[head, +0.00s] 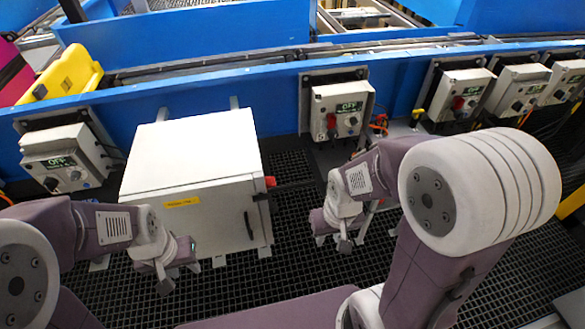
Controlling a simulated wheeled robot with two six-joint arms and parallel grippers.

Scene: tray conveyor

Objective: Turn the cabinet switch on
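The white cabinet (190,155) stands in the middle left of the head view, its front door with a yellow label and a dark handle facing me. A red switch (270,182) sticks out near the upper right edge of the cabinet; its setting is too small to read. My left gripper (168,272) is low in front of the cabinet's left part, its fingertips apart with nothing seen between them. My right gripper (341,242) is to the right of the cabinet, apart from the red switch, its fingertips also apart and empty.
Several grey control boxes line the blue conveyor wall, including one reading OFF (60,162) at the left and one with a red knob (342,108) behind my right arm. A yellow bin (68,75) is at the upper left. Dark grating (300,280) covers the floor.

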